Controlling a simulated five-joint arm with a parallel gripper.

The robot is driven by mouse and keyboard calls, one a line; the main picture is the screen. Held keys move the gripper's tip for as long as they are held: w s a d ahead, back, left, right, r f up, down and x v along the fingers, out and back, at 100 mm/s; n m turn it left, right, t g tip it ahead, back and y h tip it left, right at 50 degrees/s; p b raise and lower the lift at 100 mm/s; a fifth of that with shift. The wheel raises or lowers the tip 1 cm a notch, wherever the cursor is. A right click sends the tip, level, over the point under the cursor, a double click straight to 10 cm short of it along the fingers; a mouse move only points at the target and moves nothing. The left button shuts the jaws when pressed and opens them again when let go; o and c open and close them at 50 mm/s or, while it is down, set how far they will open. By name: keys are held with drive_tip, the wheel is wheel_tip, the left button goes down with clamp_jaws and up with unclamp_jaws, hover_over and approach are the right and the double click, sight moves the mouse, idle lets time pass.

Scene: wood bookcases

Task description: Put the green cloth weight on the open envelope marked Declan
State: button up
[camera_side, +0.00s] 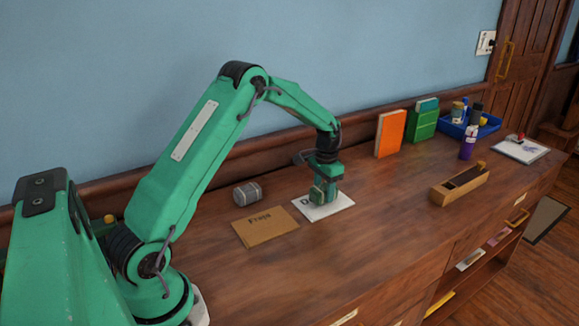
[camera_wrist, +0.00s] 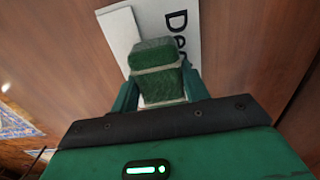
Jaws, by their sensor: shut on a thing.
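The green cloth weight (camera_wrist: 155,70) is between the two fingers of my gripper (camera_wrist: 160,92), which is shut on it. In the side view my gripper (camera_side: 324,188) points down over the white envelope (camera_side: 341,203). The weight is low over the envelope; I cannot tell whether it touches the paper. The white envelope also shows in the wrist view (camera_wrist: 188,50), with the letters "De" readable and the rest of the name hidden. Whether its flap is open is not clear.
A brown envelope marked Freya (camera_side: 264,228) lies left of the white one. A grey cylinder (camera_side: 247,193) lies behind it. A wooden box (camera_side: 460,187), an orange book (camera_side: 389,134), a purple bottle (camera_side: 467,143) and a blue tray (camera_side: 452,130) stand to the right. The front of the top is clear.

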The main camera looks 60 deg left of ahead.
sight(324, 187)
drive_tip(key=shift+f, duration=0.35)
drive_tip(key=o, duration=1.4)
drive_tip(key=shift+c, duration=0.2)
wheel_tip(324, 187, up, 13)
drive_tip(key=shift+f, duration=0.15)
